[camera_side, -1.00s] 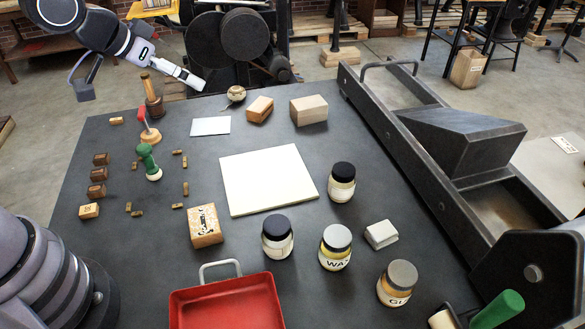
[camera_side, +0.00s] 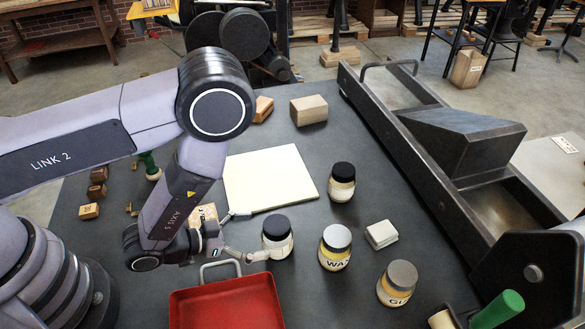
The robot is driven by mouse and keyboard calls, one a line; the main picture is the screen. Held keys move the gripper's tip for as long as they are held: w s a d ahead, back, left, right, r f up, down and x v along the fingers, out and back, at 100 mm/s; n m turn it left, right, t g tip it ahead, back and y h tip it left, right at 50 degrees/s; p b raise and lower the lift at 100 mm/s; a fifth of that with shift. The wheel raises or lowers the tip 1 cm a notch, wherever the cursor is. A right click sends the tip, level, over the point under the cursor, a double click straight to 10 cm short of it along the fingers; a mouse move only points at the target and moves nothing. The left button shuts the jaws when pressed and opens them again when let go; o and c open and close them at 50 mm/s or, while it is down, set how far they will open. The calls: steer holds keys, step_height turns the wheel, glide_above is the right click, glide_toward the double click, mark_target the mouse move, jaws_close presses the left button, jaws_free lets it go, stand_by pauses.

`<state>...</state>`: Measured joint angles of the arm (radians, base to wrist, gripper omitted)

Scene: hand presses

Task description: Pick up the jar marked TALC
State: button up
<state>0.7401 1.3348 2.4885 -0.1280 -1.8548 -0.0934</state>
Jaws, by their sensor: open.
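Two jars have dark lids and pale contents: one (camera_side: 277,238) stands on the table's near middle, the other (camera_side: 342,183) stands farther back, right of the white board. I cannot read a TALC label on either. My gripper (camera_side: 250,235) is low over the table, just left of the nearer dark-lidded jar. It is open, with one finger toward the board's near edge and the other near the jar's lower left side. The jar appears to stand upright at the mouth of the fingers; I cannot tell whether they touch it.
The WAX jar (camera_side: 335,248) stands right of the nearer dark-lidded jar, and a jar marked GL (camera_side: 397,283) is farther right. A red tray (camera_side: 230,305) lies in front, close below my gripper. The white board (camera_side: 270,180) lies behind. A small pale block (camera_side: 381,234) and the dark press (camera_side: 455,140) are right.

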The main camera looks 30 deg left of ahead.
mark_target(286, 230)
steer(key=x, duration=0.7)
steer(key=c, duration=1.3)
